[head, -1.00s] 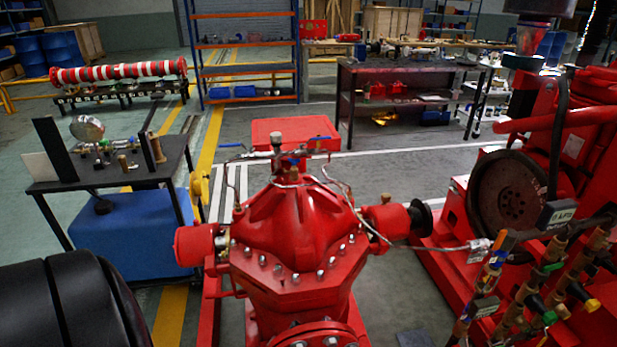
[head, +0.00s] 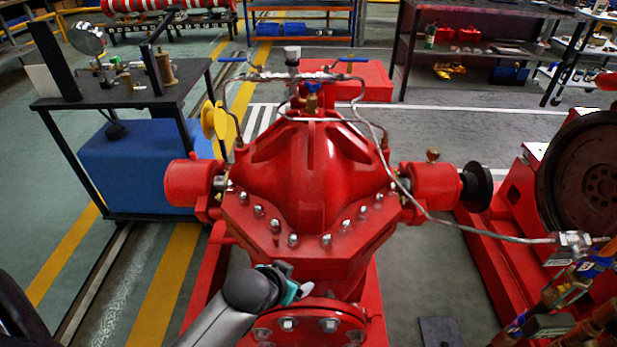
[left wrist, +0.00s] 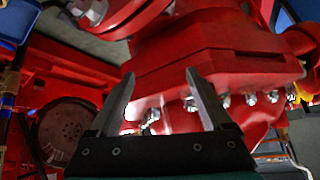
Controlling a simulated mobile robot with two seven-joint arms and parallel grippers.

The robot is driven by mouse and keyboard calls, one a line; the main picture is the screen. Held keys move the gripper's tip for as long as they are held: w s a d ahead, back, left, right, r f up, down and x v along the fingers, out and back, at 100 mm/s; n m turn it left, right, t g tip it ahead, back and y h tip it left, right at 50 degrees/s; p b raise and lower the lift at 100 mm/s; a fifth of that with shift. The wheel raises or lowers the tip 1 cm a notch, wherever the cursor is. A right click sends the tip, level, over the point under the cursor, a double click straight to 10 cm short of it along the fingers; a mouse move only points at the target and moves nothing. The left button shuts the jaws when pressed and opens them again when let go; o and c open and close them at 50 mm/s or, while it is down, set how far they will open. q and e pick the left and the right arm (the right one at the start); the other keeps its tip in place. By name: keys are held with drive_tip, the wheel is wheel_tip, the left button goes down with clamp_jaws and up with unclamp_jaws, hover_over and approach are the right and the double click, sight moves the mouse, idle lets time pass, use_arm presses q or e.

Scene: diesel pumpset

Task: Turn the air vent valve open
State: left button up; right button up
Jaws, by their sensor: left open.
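The red pump (head: 312,160) stands upright in the middle of the head view. On its top sits a small brass valve (head: 312,102) with a blue handle, which looks like the air vent valve; thin pipework runs behind and around it. Two more blue levers, left (head: 232,60) and right (head: 352,60), show at the ends of this pipework. My left gripper (head: 298,291) is low in front of the pump, near its front flange and well below the valve. In the left wrist view its fingers (left wrist: 160,78) are apart and empty, facing the red casing and bolts. My right gripper is not in view.
The bolted front flange (head: 310,325) is close to my left gripper. A black table (head: 130,95) with gauge and fittings stands left, above a blue box (head: 140,160). A thin pipe (head: 470,230) runs right towards the red engine and its flywheel (head: 590,175). Floor beside the pump is mostly clear.

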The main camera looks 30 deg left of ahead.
use_arm(q)
drive_tip(key=w+a+r+t+b, duration=0.1)
drive_tip(key=w+a+r+t, duration=0.4)
drive_tip(key=w+r, duration=0.55)
drive_tip(key=n+t+y+b, duration=0.1)
drive_tip(key=n+t, duration=0.1)
drive_tip(key=t, duration=0.3)
approach(312, 85)
drive_tip(key=w+b, duration=0.2)
drive_tip(key=w, duration=0.1)
drive_tip(key=w+b, duration=0.3)
drive_tip(key=shift+a+f, duration=0.2)
drive_tip(key=shift+a, duration=0.05)
drive_tip(key=shift+w+b, duration=0.45)
drive_tip(key=shift+w, duration=0.5)
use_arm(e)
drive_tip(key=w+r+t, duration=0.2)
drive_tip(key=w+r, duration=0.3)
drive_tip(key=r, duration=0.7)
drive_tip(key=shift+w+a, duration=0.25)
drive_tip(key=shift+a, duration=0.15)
use_arm(q)
clamp_jaws()
